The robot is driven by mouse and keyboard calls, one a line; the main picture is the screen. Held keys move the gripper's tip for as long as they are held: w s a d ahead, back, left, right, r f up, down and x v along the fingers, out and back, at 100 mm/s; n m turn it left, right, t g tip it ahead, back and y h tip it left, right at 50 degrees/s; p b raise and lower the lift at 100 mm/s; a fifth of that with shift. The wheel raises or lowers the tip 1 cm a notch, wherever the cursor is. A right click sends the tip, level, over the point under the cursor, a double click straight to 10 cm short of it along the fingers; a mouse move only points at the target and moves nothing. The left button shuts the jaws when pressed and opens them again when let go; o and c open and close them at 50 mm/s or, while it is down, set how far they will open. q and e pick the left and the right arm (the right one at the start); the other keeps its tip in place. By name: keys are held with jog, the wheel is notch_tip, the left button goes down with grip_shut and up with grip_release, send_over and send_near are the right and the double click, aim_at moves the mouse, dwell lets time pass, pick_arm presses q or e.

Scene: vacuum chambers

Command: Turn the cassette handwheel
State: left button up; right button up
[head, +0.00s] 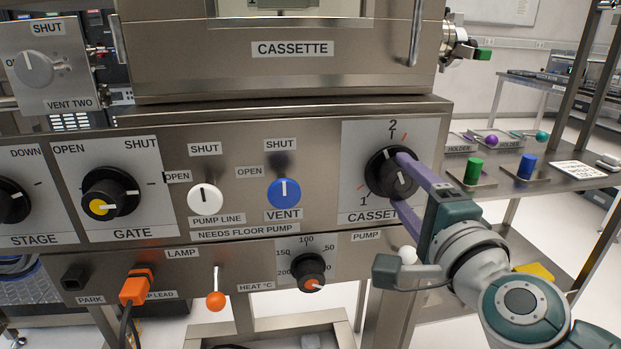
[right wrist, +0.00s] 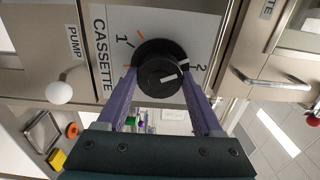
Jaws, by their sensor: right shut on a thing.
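The cassette handwheel is a black round knob (head: 390,172) on a pale plate (head: 355,150) marked 1 and 2, at the right of the steel panel. In the right wrist view the knob (right wrist: 161,78) shows a white line on its face and a white mark on its rim near the 2. My right gripper (head: 404,186) reaches in from the lower right, its purple fingers on either side of the knob and shut on it. The fingers also flank the knob in the right wrist view (right wrist: 162,90). My left gripper is not in view.
The gate knob (head: 108,197), vent knob (head: 284,193), pump line knob (head: 205,198) and heat knob (head: 309,271) share the panel. A white pump knob (head: 407,255) is close below my right gripper. A side table to the right holds a green cylinder (head: 473,170) and a blue cylinder (head: 526,166).

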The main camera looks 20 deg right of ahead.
jog(key=m+b, duration=0.1)
jog(key=m, duration=0.4)
jog(key=shift+m, duration=0.3)
jog(key=shift+m+b, duration=0.4)
jog(key=shift+m, duration=1.5)
jog(key=o, duration=1.4)
jog(key=shift+c, duration=0.2)
